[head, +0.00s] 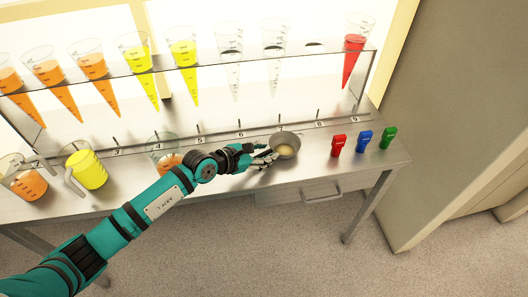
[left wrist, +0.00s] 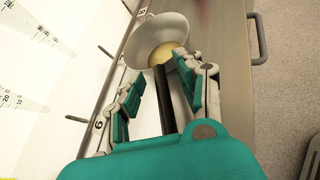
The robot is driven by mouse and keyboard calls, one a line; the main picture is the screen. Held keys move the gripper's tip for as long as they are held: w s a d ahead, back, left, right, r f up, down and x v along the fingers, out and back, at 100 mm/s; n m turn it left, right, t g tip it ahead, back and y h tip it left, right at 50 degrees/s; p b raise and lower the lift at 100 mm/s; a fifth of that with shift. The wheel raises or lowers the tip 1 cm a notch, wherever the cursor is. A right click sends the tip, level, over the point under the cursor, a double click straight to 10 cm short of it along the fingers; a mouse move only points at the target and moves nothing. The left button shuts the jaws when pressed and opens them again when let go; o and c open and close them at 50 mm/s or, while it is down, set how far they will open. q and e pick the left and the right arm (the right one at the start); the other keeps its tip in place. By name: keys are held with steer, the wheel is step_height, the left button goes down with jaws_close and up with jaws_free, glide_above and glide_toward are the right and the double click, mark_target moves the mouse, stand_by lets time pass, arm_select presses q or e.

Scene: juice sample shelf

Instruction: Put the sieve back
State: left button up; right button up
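The sieve is a round grey bowl (head: 285,143) with a pale yellowish inside, at the front of the metal counter in the head view. In the left wrist view its bowl (left wrist: 160,38) is ahead of my fingers, and its dark handle (left wrist: 163,95) runs back between them. My left gripper (head: 266,158) is just left of the bowl; it also shows in the left wrist view (left wrist: 156,88). Its fingers are apart on either side of the handle, with a visible gap at the left finger. My right gripper is not in view.
Red (head: 338,146), blue (head: 364,141) and green (head: 388,138) small items stand right of the sieve. A glass shelf (head: 215,60) holds several cones of coloured juice. Jugs, one yellow (head: 87,168), stand at left. A numbered rail with pegs (head: 240,133) runs behind the sieve.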

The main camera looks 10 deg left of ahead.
arm_select(q)
steer(key=shift+r, duration=0.25)
steer(key=v, duration=1)
steer(key=shift+s+a, duration=0.2)
steer(key=shift+s+a+r, duration=0.4)
steer(key=shift+s+a, duration=0.05)
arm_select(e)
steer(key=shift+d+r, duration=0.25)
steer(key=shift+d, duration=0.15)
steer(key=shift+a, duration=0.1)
